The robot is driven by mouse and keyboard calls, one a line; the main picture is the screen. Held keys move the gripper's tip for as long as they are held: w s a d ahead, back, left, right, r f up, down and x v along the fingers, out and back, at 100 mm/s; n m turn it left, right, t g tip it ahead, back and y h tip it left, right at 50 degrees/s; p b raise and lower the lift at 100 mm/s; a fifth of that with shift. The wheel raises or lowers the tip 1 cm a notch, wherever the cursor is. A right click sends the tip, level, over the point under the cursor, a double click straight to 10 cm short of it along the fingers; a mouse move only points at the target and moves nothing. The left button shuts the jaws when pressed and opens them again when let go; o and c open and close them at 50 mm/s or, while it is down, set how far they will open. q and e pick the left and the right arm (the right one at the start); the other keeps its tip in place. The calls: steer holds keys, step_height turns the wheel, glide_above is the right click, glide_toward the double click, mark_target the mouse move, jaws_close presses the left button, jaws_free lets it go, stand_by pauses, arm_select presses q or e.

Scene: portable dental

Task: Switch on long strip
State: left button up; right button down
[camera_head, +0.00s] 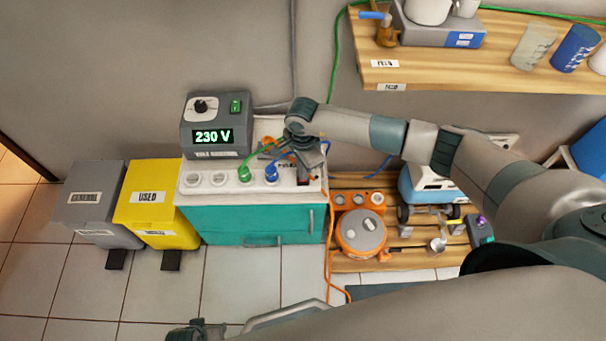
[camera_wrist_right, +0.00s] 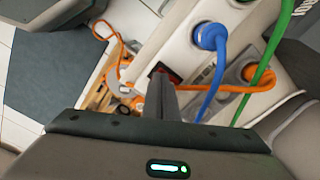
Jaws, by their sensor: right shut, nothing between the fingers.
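The long strip (camera_head: 207,179) is a white power strip along the front of the teal cabinet's top. It has a row of round sockets, with a green plug (camera_head: 244,173) and a blue plug (camera_head: 271,173) in it. Its dark red switch (camera_wrist_right: 163,71) is at the strip's right end, partly hidden by my fingers in the right wrist view. My right gripper (camera_head: 304,172) is shut and empty, pointing down over the switch end. In the right wrist view its fingers (camera_wrist_right: 160,92) overlap the switch; I cannot tell whether they touch. A dark part at the bottom edge may be my left gripper (camera_head: 190,333).
A grey box (camera_head: 215,128) reading 230 V, with a lit green switch, stands behind the strip. Green, blue and orange cables run close to my right gripper. Grey (camera_head: 92,200) and yellow (camera_head: 155,200) bins stand left. A wooden shelf (camera_head: 480,72) hangs upper right.

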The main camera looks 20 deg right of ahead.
steer(key=shift+f+b, duration=0.35)
steer(key=shift+f, duration=0.1)
stand_by(0.3)
steer(key=shift+r, duration=0.1)
steer(key=shift+r+p, duration=2.1)
steer(key=shift+r, duration=1.3)
